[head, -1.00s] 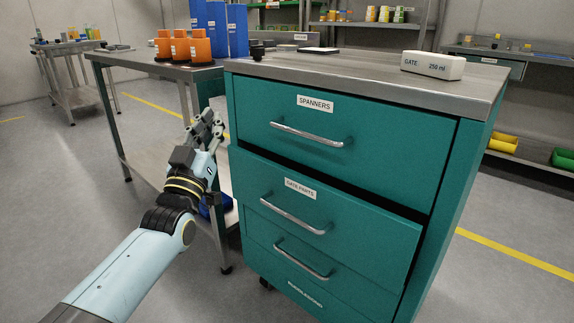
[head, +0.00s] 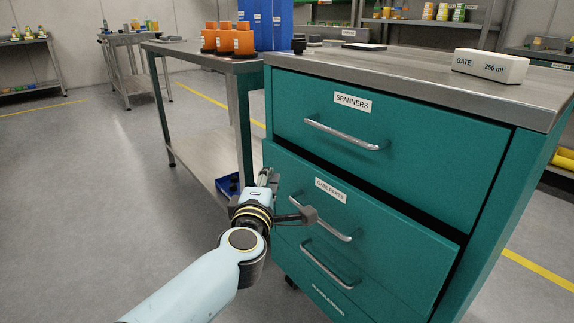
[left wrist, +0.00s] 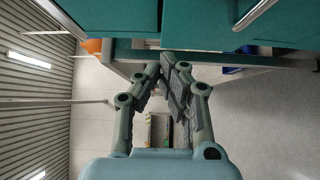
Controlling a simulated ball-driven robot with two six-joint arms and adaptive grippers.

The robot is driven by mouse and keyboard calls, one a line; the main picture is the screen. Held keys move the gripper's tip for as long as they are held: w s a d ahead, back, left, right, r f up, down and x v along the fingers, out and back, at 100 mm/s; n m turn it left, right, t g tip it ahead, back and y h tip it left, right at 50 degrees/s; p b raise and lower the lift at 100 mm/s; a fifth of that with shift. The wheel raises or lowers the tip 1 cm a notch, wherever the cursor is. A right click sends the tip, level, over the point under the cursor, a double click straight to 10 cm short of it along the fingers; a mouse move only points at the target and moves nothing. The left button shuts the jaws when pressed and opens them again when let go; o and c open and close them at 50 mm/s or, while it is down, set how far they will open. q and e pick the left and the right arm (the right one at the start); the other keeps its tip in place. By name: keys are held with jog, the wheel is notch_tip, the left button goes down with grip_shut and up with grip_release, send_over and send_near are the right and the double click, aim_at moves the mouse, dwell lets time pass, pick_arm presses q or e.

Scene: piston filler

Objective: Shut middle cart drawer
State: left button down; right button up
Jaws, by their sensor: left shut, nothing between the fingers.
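The middle cart drawer (head: 395,252), labelled GATE PARTS, is teal with a silver bar handle (head: 325,221). It stands out a little from the cart, with a dark gap above its front. My left gripper (head: 268,178) is shut and empty at the left end of this drawer's front; part of my wrist hides some of the drawer face. I cannot tell whether the fingers touch it. In the left wrist view the closed fingers (left wrist: 168,62) are just below teal cart surfaces, with a silver handle at upper right. My right gripper is out of view.
The SPANNERS drawer (head: 400,150) above looks shut. A white GATE 250 ml block (head: 490,66) lies on the cart top. A side table (head: 200,62) with orange containers and blue binders stands left of the cart. The floor at left is clear.

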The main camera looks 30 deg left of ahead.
aim_at(301, 158)
pick_arm(q)
jog(key=shift+w+a+b, duration=0.15)
jog(key=shift+w+b, duration=0.75)
jog(key=shift+w, duration=2.85)
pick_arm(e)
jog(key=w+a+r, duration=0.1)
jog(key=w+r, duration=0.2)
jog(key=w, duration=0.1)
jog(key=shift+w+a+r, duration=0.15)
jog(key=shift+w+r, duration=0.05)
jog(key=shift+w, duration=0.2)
pick_arm(q)
jog(key=w, duration=0.2)
jog(key=w+d, duration=0.1)
jog(key=shift+w+d+b, duration=0.15)
jog(key=shift+w+b, duration=0.15)
jog(key=shift+w, duration=0.05)
jog(key=shift+w+d, duration=0.1)
jog(key=shift+w, duration=0.25)
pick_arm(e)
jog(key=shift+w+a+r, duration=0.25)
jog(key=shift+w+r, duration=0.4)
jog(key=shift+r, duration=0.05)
pick_arm(q)
jog(key=shift+r, duration=0.15)
